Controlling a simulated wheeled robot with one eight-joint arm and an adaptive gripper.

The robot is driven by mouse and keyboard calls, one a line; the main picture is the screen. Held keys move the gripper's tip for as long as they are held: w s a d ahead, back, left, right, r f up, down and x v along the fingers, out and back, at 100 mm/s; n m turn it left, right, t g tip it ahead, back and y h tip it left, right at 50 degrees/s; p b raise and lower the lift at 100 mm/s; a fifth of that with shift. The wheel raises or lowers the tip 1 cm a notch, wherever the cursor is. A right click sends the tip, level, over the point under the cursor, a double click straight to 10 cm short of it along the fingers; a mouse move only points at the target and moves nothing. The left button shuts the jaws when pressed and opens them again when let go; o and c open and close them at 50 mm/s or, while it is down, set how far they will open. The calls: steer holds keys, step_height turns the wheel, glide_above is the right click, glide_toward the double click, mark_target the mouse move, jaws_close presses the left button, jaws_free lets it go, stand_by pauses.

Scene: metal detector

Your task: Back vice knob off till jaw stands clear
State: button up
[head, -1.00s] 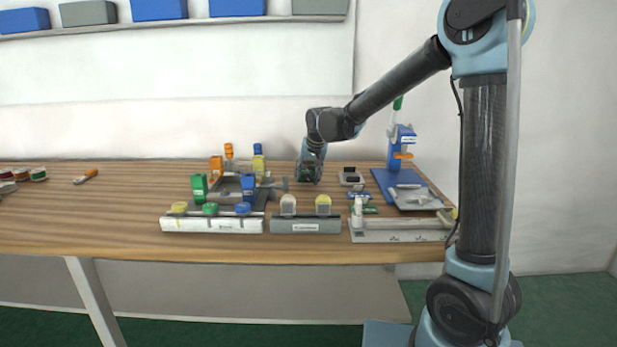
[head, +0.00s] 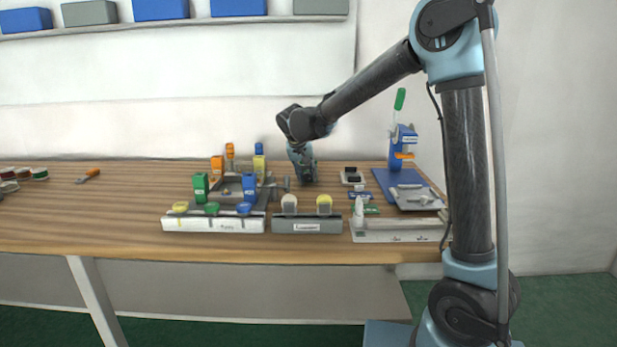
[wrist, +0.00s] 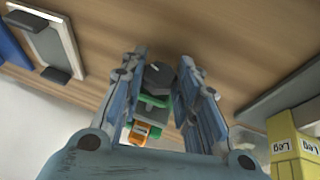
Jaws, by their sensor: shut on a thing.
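My gripper (wrist: 162,58) shows in the wrist view with one blue finger on each side of a dark grey round knob (wrist: 159,77). It is shut on this knob. A green part (wrist: 152,101), a grey body and an orange piece (wrist: 145,132) show just below the knob, between the fingers. I cannot tell how far the jaw stands from what it faces. In the head view my gripper (head: 306,179) points down at the back middle of the bench, tilted.
On the wooden bench (head: 110,220), a grey fixture with green, blue, orange and yellow blocks (head: 201,187) stands left of my gripper. Labelled rails line the front edge.

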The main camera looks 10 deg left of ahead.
stand_by(0.3)
steer(key=o, duration=1.1)
steer(key=shift+c, duration=0.2)
steer(key=shift+r, duration=0.1)
steer(key=v, duration=1.1)
steer(key=shift+s+r, duration=0.15)
steer(key=shift+r, duration=0.1)
steer(key=shift+a, duration=0.1)
